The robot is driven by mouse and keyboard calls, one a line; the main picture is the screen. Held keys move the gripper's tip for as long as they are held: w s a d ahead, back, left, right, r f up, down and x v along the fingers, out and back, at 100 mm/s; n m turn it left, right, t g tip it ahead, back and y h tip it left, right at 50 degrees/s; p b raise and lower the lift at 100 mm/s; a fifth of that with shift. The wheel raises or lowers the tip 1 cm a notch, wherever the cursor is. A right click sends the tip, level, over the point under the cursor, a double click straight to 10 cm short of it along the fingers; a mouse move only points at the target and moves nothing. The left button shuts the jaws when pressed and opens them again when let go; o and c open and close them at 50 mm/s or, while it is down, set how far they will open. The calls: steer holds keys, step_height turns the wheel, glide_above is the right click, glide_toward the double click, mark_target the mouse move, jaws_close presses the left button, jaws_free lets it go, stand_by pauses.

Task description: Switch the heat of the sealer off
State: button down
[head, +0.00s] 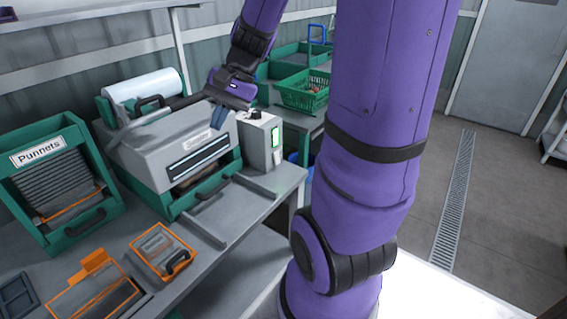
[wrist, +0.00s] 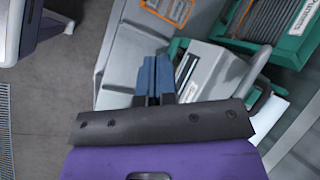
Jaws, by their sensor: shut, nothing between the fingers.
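The sealer (head: 150,150) is a grey, lidded machine on a green base on the bench. Its film roll (head: 145,85) is behind it. A grey control box (head: 258,150) stands at its right end, with a lit green panel (head: 275,138) on the front and a small dark part (head: 254,115) on top, too small to read. My gripper (head: 217,122) has blue fingers, shut and empty, over the sealer's right end, left of the control box. In the wrist view the shut fingers (wrist: 154,72) point past the sealer lid (wrist: 215,75); the control box is not clearly visible there.
A green punnet dispenser (head: 88,217) stands left of the sealer. Orange-framed trays (head: 133,250) lie on the bench (head: 215,262) in front. A green crate (head: 303,98) sits behind the control box. My arm fills the middle right of the head view.

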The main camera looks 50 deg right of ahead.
steer(key=w+d+f+m+t+y, duration=0.2)
steer(key=w+d+f+m+t, duration=0.15)
steer(key=d+f+m, duration=0.55)
steer(key=w+d+f+m+t+y, duration=0.15)
steer(key=d+f+m+t, duration=0.35)
steer(key=d, duration=0.5)
steer(key=s+d+f+m+t+h, duration=0.35)
steer(key=d+f+m, duration=0.25)
steer(key=d+f, duration=0.45)
steer(key=m+t+h, duration=0.2)
steer(key=m+h, duration=0.4)
glide_toward(279, 161)
steer(key=w, duration=0.5)
steer(key=w+f, duration=0.1)
steer(key=w, duration=0.1)
steer(key=shift+w+a, duration=0.1)
steer(key=shift+w, duration=0.1)
steer(key=shift+f, duration=0.1)
